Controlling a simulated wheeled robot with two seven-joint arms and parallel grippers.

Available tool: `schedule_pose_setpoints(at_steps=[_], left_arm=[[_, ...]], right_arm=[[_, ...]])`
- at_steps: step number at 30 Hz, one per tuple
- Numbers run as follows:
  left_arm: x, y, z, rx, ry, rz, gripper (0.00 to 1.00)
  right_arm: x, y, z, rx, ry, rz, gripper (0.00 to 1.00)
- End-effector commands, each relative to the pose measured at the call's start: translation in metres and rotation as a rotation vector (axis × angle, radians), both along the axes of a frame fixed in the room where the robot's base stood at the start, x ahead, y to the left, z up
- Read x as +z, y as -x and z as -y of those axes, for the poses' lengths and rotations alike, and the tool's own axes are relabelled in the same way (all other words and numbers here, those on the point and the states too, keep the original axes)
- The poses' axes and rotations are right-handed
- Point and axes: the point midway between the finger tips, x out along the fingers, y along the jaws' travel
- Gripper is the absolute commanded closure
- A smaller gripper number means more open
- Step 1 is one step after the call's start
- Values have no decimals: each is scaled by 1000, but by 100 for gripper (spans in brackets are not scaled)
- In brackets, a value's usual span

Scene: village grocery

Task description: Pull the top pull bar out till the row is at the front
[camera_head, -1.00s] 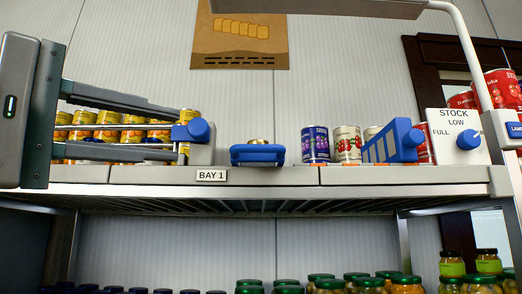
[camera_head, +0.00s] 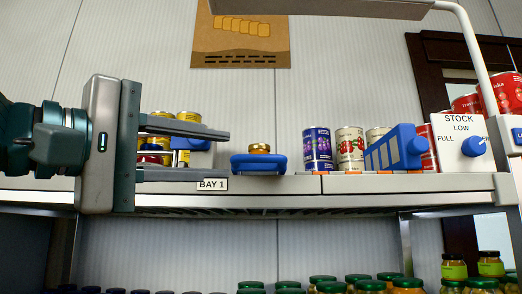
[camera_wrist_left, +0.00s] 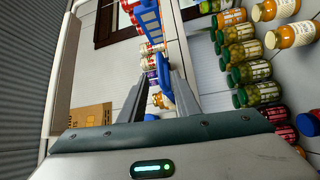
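The blue pull bar (camera_head: 259,164) sits at the shelf's front edge, to the right of the BAY 1 label. A gold-lidded jar (camera_head: 260,148) stands just behind it. My left gripper (camera_head: 229,155) is open, with its fingers pointing right, one above the other, and their tips just left of the bar. No contact with the bar is visible. In the left wrist view the blue bar (camera_wrist_left: 165,74) shows ahead between the two fingers. My right gripper is in neither view.
Yellow cans (camera_head: 188,120) stand behind my left gripper, by a blue knob. Purple and cream cans (camera_head: 317,145) and a blue slatted piece (camera_head: 395,150) stand to the right, then the STOCK dial (camera_head: 462,135). Jars (camera_head: 365,284) fill the shelf below.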

Motion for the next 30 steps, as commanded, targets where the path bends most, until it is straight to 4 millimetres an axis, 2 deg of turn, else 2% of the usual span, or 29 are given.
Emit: schedule_pose_setpoints(at_steps=[3, 15, 21, 30], left_arm=[[3, -10, 11, -2, -2, -3, 71], [12, -57, 58, -2, -1, -4, 71], [12, -67, 69, -1, -2, -1, 71], [11, -69, 70, 0, -1, -1, 71]], right_arm=[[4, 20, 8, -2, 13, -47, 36], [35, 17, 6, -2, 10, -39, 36], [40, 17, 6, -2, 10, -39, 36], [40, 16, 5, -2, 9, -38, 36]])
